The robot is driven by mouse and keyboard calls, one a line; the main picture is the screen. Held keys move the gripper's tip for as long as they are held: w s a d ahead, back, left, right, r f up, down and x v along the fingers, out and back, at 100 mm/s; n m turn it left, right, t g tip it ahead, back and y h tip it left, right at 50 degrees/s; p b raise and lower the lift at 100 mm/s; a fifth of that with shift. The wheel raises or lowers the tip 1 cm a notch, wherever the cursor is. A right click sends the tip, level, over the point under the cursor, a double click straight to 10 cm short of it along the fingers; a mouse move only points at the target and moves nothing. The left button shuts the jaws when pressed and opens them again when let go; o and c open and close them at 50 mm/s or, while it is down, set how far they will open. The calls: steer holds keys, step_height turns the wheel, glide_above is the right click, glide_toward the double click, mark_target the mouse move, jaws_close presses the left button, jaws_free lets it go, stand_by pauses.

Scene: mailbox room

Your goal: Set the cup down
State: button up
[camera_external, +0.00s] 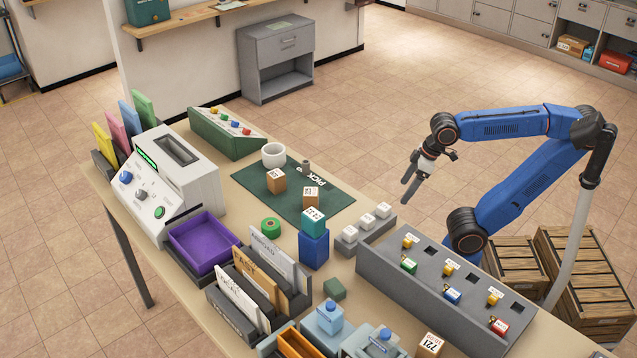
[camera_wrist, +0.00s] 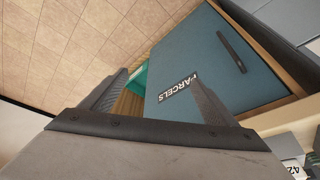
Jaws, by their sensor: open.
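A small white cup (camera_external: 273,155) stands upright at the back edge of the dark green mat marked PICK (camera_external: 335,200). Nothing holds it. My gripper (camera_external: 408,192) hangs in the air to the right of the table, well away from the cup. In the wrist view its two fingers (camera_wrist: 155,97) are apart, with nothing gripped between them. The cup does not show in the wrist view.
Two tan labelled cubes (camera_external: 276,181) and a small grey-brown object (camera_external: 305,166) are near the cup. A green button panel (camera_external: 226,133) stands behind it. A grey slotted block (camera_external: 430,285) fills the table's right side. The wrist view shows a blue PARCELS surface (camera_wrist: 205,55).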

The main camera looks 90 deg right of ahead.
steer(key=s+f+n, duration=0.1)
steer(key=s+f, duration=0.2)
steer(key=f, duration=0.2)
steer(key=shift+s+n, duration=0.3)
steer(key=shift+s, duration=0.1)
